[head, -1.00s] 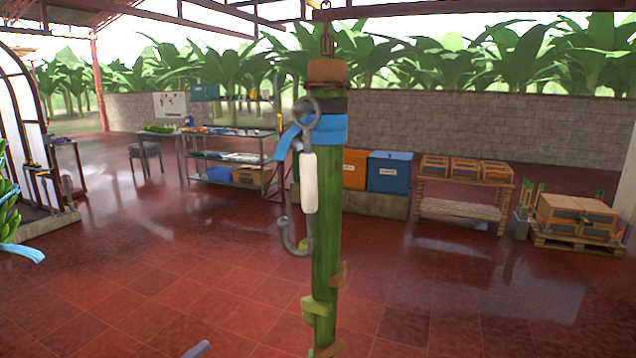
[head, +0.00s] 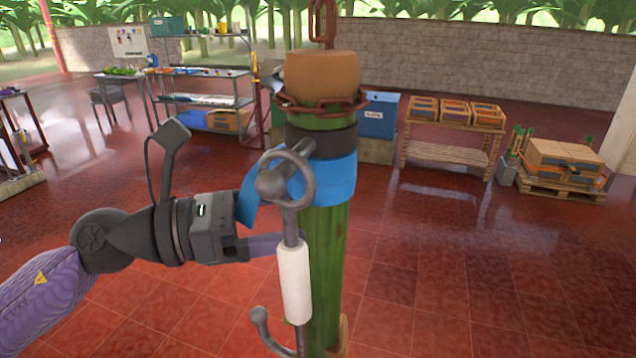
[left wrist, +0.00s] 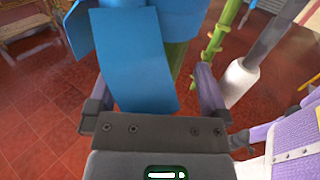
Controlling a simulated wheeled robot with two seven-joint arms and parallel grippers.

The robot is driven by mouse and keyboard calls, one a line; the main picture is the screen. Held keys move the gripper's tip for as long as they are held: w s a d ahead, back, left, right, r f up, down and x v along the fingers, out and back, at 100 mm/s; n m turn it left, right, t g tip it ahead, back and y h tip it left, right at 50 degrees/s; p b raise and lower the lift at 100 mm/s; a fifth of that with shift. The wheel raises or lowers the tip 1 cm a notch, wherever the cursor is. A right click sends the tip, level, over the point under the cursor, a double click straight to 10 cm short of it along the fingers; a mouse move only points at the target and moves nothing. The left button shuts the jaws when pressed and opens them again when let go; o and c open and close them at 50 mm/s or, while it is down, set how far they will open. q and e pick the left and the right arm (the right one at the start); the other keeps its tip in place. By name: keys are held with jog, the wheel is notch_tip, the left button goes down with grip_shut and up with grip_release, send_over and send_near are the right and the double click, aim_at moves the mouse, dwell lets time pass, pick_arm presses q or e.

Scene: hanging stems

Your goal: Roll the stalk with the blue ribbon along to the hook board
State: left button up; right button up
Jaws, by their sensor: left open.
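The green stalk (head: 322,240) hangs upright at the middle of the head view. A rusty chain loops round its top under a brown cut end. The blue ribbon (head: 335,180) wraps it below a dark band, one tail hanging left. A grey metal hook with a white sleeve (head: 295,285) hangs in front of the stalk. My left gripper (head: 272,245) reaches in from the left at the stalk, below the ribbon; the hook partly hides its fingertips. In the left wrist view its fingers are apart, with the ribbon's tail (left wrist: 140,75) between them. My right gripper is out of view. I see no hook board that I can identify.
Steel shelves (head: 205,85) stand at the back left. A wooden bench with crates (head: 455,130) and a pallet of boxes (head: 562,165) stand at the back right. The red tiled floor (head: 440,270) is clear around the stalk.

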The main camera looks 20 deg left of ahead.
aim_at(319, 209)
pick_arm(q)
jog(key=p+x, duration=0.3)
jog(key=x, duration=0.2)
jog(key=shift+c, duration=0.7)
jog(key=shift+a, duration=0.1)
grip_shut()
